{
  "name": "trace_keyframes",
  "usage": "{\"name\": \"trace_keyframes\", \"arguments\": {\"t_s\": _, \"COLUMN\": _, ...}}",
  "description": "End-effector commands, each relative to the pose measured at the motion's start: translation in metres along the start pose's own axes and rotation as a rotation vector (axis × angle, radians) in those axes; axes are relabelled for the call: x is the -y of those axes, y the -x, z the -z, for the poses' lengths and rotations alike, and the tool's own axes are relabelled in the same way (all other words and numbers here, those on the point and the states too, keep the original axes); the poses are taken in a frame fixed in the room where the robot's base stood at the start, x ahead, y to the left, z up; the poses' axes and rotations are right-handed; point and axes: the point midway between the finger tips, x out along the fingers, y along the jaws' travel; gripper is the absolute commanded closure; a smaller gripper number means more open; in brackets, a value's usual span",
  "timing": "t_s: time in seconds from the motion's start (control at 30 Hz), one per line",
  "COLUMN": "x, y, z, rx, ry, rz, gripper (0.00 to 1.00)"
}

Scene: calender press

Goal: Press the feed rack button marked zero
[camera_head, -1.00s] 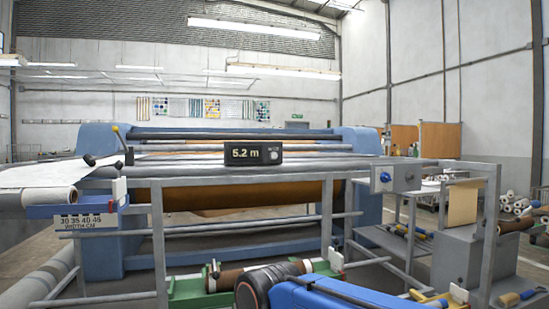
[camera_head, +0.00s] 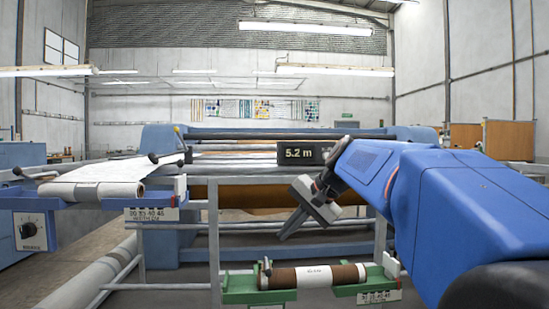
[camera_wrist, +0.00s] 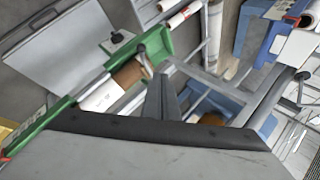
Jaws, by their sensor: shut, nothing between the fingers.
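The black counter box (camera_head: 298,154) reads 5.2 m and stands on the front rail of the feed rack, near the middle of the head view. Small marks show near its right end, too small to read, and my arm covers part of that end. I cannot make out a zero mark. My gripper (camera_head: 288,228) points down and left, in front of and below the box, apart from it in the picture. In the wrist view my gripper's fingers (camera_wrist: 163,98) are closed together with nothing between them. The counter box cannot be made out there.
A green cradle (camera_head: 240,291) holds a brown roll with a white label (camera_head: 316,276) below my gripper. Rack rails surround the gripper.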

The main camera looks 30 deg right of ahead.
Motion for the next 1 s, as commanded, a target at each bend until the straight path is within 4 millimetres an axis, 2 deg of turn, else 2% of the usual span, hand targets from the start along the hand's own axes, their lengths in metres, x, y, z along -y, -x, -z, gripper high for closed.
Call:
{"name": "trace_keyframes", "arguments": {"t_s": 0.03, "x": 0.006, "y": 0.008, "z": 0.017, "rx": -0.009, "ry": -0.039, "rz": 0.021, "gripper": 1.0}}
{"name": "trace_keyframes", "arguments": {"t_s": 0.3, "x": 0.036, "y": 0.056, "z": 0.095, "rx": -0.034, "ry": -0.234, "rz": 0.152, "gripper": 1.0}}
{"name": "trace_keyframes", "arguments": {"t_s": 0.6, "x": 0.051, "y": 0.122, "z": 0.181, "rx": -0.06, "ry": -0.411, "rz": 0.308, "gripper": 1.0}}
{"name": "trace_keyframes", "arguments": {"t_s": 0.8, "x": 0.051, "y": 0.16, "z": 0.221, "rx": -0.07, "ry": -0.484, "rz": 0.389, "gripper": 1.0}}
{"name": "trace_keyframes", "arguments": {"t_s": 1.0, "x": 0.05, "y": 0.179, "z": 0.238, "rx": -0.073, "ry": -0.515, "rz": 0.428, "gripper": 1.0}}
